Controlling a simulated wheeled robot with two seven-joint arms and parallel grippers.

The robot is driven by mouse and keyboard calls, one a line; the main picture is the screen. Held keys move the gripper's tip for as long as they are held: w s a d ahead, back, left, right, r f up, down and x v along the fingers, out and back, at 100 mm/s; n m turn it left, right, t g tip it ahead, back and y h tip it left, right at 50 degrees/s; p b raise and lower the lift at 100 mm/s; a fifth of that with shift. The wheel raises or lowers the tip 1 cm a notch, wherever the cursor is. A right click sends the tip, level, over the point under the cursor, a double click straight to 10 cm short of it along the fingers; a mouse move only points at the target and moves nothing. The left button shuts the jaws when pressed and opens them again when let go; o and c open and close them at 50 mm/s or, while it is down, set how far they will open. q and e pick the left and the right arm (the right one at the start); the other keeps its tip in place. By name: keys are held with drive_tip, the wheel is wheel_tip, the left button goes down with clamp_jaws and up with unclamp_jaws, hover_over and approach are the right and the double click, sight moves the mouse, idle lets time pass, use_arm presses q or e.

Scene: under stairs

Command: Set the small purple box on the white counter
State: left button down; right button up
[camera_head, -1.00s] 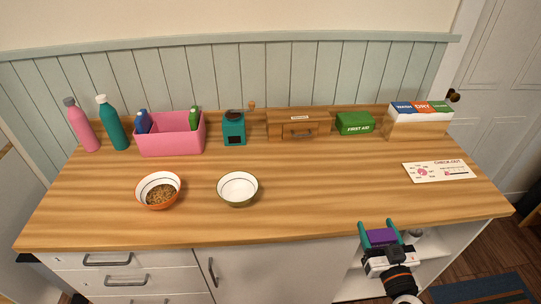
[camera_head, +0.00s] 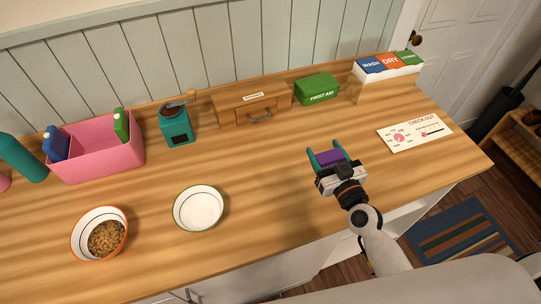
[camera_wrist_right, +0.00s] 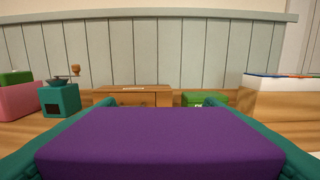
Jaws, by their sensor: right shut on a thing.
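My right gripper (camera_head: 325,155) has teal fingers shut on the small purple box (camera_head: 330,158). The box fills the lower part of the right wrist view (camera_wrist_right: 160,140), with a teal finger along each side. The gripper and box are over the right-middle part of the counter (camera_head: 255,165), whose top looks like striped wood, with white cabinet fronts below. I cannot tell exactly how high the box is above the top. My left gripper does not show.
A green first aid box (camera_head: 318,89), a wooden drawer box (camera_head: 251,104) and a teal grinder (camera_head: 175,125) stand along the back. A white card (camera_head: 414,132) lies at right. A white bowl (camera_head: 198,208), a bowl of kibble (camera_head: 99,235) and a pink bin (camera_head: 98,154) are left.

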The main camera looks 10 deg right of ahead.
drive_tip(key=shift+s+f, duration=0.1)
drive_tip(key=shift+f, duration=0.15)
drive_tip(key=f+b, duration=0.2)
drive_tip(key=f, duration=0.3)
drive_tip(key=shift+w+b, duration=0.2)
drive_tip(key=shift+b, duration=0.1)
wheel_tip(320, 180, down, 4)
drive_tip(key=shift+f+b, duration=0.2)
drive_tip(key=shift+b, duration=0.65)
drive_tip(key=shift+f, duration=0.15)
drive_tip(key=shift+f, duration=0.15)
drive_tip(key=o, duration=1.4)
